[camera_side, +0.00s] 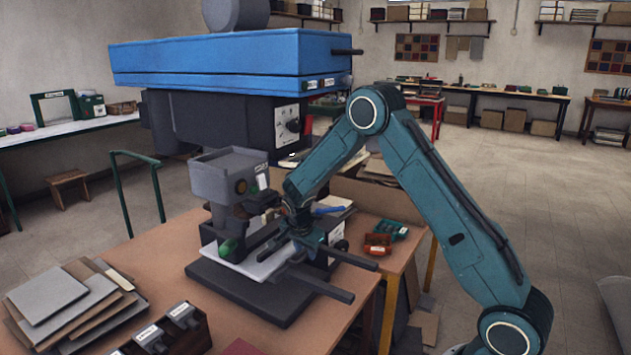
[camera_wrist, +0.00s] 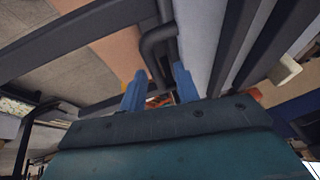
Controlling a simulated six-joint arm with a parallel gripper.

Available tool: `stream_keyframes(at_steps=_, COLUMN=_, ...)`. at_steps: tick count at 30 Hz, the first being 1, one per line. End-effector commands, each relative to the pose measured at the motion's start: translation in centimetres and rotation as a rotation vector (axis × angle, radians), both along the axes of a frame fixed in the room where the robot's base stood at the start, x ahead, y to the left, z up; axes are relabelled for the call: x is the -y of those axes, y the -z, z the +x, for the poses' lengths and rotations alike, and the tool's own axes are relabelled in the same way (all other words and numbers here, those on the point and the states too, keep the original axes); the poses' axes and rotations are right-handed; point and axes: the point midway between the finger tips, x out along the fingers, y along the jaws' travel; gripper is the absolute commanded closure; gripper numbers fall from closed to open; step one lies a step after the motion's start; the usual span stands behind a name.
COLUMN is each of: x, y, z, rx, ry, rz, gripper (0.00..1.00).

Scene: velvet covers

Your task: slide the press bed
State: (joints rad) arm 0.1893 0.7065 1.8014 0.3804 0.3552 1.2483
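The press (camera_side: 228,180) stands on a brown table, with a dark bed (camera_side: 240,290) low at its front. A pale plate (camera_side: 248,264) lies on the bed, and dark bars (camera_side: 325,284) stick out to the right. My gripper (camera_side: 308,238) is at the bed's right side, close to the bars; my arm and wrist hide part of this area. In the wrist view my two blue fingers (camera_wrist: 159,72) stand apart. A dark curved handle (camera_wrist: 158,45) runs into the gap between them. I cannot tell whether either finger touches it.
A large blue cover (camera_side: 215,62) overhangs the press. A stack of boards (camera_side: 62,300) and a box of labelled blocks (camera_side: 165,330) sit at the table's front left. Red and green items (camera_side: 384,236) lie to the right of the press.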

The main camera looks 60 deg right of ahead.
Motion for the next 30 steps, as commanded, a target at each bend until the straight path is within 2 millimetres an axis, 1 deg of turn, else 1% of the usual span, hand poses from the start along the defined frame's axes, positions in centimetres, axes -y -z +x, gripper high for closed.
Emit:
stream_keyframes(at_steps=8, x=-0.2, y=-0.3, z=0.0, rx=0.002, ry=-0.002, rz=0.001, gripper=0.66)
stream_keyframes(at_steps=14, x=-0.7, y=-1.6, z=-0.2, rx=0.002, ry=-0.003, rz=-0.001, gripper=0.66)
stream_keyframes(at_steps=20, x=-1.7, y=-3.9, z=-0.7, rx=0.002, ry=-0.002, rz=0.0, gripper=0.66)
stream_keyframes(at_steps=30, x=-3.8, y=-9.0, z=-1.6, rx=0.003, ry=-0.002, rz=0.0, gripper=0.66)
